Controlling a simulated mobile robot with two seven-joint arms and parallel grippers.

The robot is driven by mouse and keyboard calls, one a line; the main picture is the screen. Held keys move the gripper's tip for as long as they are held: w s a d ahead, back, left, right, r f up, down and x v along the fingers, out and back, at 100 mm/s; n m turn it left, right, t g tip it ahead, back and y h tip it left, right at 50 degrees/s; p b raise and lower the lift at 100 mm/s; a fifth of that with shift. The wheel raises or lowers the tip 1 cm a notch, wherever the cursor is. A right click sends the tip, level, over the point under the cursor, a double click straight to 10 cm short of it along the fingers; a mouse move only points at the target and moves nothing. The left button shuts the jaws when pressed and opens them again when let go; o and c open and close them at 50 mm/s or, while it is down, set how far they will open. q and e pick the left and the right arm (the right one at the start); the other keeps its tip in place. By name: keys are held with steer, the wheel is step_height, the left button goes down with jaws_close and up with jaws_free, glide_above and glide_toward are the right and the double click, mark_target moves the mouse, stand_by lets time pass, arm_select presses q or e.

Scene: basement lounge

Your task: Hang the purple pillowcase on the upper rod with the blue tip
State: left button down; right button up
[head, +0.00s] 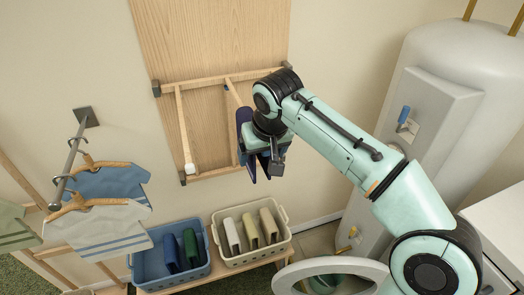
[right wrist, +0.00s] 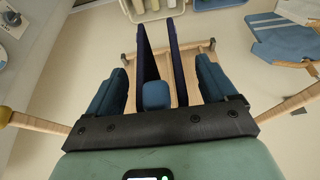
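The purple pillowcase (head: 243,120) is dark and hangs in two panels at the right side of the wooden wall rack. In the right wrist view the pillowcase (right wrist: 148,55) has one panel on each side of a rod with a blue tip (right wrist: 156,95). In the head view my right gripper (head: 264,166) hides that tip and part of the cloth. My right gripper (right wrist: 160,88) is open, with gaps between its fingers and the cloth panels. A second rod with a white tip (head: 190,168) is bare at the left. My left gripper is not in view.
A blue basket (head: 145,276) and a cream basket (head: 245,259) with folded cloths stand below. Shirts (head: 108,227) hang on a wall rod (head: 67,165) at left. A white tank (head: 455,75) and an open round door (head: 283,279) are at right.

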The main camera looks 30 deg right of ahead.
steer(key=shift+s+r, duration=0.15)
steer(key=shift+r, duration=0.35)
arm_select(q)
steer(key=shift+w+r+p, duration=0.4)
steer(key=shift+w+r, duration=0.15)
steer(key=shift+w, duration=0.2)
arm_select(e)
steer(key=v, duration=1.2)
steer(key=shift+s, duration=0.15)
steer(key=shift+r, duration=0.1)
